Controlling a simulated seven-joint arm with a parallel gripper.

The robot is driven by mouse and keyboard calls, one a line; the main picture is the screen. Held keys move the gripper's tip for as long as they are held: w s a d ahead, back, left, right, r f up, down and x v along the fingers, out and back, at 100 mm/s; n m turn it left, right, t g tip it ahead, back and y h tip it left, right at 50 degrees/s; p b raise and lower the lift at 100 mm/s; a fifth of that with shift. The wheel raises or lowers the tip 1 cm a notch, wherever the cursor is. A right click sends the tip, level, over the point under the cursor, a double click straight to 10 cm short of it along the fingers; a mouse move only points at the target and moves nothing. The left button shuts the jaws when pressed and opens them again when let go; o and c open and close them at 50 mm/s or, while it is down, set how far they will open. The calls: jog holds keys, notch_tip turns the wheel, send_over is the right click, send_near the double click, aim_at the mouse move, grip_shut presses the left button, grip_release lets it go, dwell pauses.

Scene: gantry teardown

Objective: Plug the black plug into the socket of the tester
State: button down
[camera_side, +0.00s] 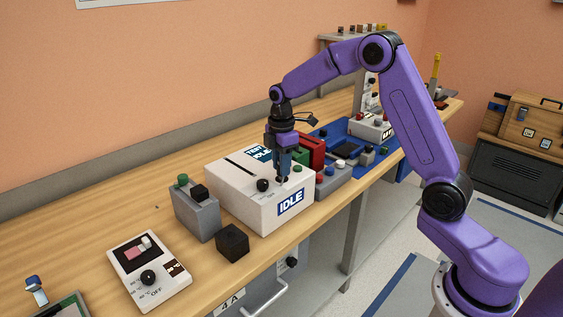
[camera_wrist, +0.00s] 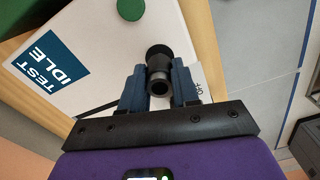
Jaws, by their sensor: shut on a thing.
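The tester is a white box (camera_side: 235,195) on the bench, with an "IDLE" panel on its front; its top also shows in the wrist view (camera_wrist: 85,35). My gripper (camera_side: 282,174) points down over the tester's top, near its front right corner. In the wrist view my gripper's blue fingers (camera_wrist: 160,88) are closed on the sides of a dark cylinder, which looks like the black plug (camera_wrist: 160,84). A rounded black part shows just beyond it. The socket is hidden, and I cannot tell whether the plug touches the tester.
A black knob (camera_side: 262,185) stands on the tester, left of my gripper. A grey box (camera_side: 197,216), a black cube (camera_side: 232,242) and a white dial unit (camera_side: 150,270) sit in front left. A red block (camera_side: 312,149) and a blue tray (camera_side: 342,138) crowd the right. The bench behind left is clear.

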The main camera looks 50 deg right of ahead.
jog(key=shift+f, duration=0.8)
jog(key=c, duration=0.8)
grip_release()
jog(key=shift+o, duration=0.2)
notch_tip(320, 180, up, 21)
jog(key=shift+r, duration=0.2)
